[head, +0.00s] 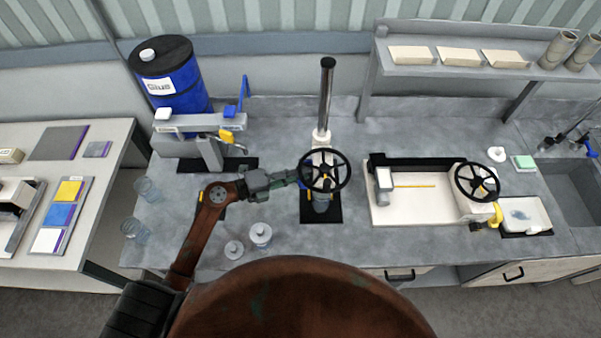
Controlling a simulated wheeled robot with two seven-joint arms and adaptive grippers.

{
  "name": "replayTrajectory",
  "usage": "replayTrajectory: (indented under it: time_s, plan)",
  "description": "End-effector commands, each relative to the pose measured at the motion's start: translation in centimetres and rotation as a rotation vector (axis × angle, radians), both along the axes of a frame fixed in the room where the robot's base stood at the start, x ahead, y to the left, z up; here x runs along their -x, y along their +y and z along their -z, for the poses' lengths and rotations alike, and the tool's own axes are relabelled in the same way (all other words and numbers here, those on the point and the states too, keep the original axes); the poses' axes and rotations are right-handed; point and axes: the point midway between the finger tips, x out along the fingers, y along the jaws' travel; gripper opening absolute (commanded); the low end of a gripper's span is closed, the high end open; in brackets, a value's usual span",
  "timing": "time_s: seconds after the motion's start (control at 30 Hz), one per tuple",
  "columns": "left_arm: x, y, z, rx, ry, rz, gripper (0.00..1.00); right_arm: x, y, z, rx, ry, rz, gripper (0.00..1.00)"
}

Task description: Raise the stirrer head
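The stirrer stands at the middle of the grey bench, with a tall dark-topped post (326,90) and a black base plate (335,210). A black spoked handwheel (344,181) is at the front of its white head (322,141). My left gripper (297,178) reaches in from the left, with its fingertips at the left rim of the handwheel. I cannot tell whether the fingers touch or grip the rim. The lower part of the stirrer is partly hidden behind the wheel. My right gripper is not in view.
Two lidded jars (261,234) and clear beakers (148,190) stand to the left on the bench. A blue glue drum (172,80) and a dispenser (205,123) are behind my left arm. A cream machine with another handwheel (477,183) stands right. Bench between stirrer and machine is clear.

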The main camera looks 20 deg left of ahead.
Motion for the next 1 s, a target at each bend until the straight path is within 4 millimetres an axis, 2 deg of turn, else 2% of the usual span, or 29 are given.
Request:
replayTrajectory:
  time_s: [0.27,0.53,1.0]
  plan:
    - [-0.07,-0.05,0.06,-0.001,0.0,-0.002,0.17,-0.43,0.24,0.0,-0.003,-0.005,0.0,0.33]
    - [-0.03,0.0,0.05,-0.001,0.0,-0.002,0.0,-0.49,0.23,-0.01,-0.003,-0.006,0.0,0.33]
    - [-0.02,0.03,0.08,-0.001,0.0,-0.002,0.0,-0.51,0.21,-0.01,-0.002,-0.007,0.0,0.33]
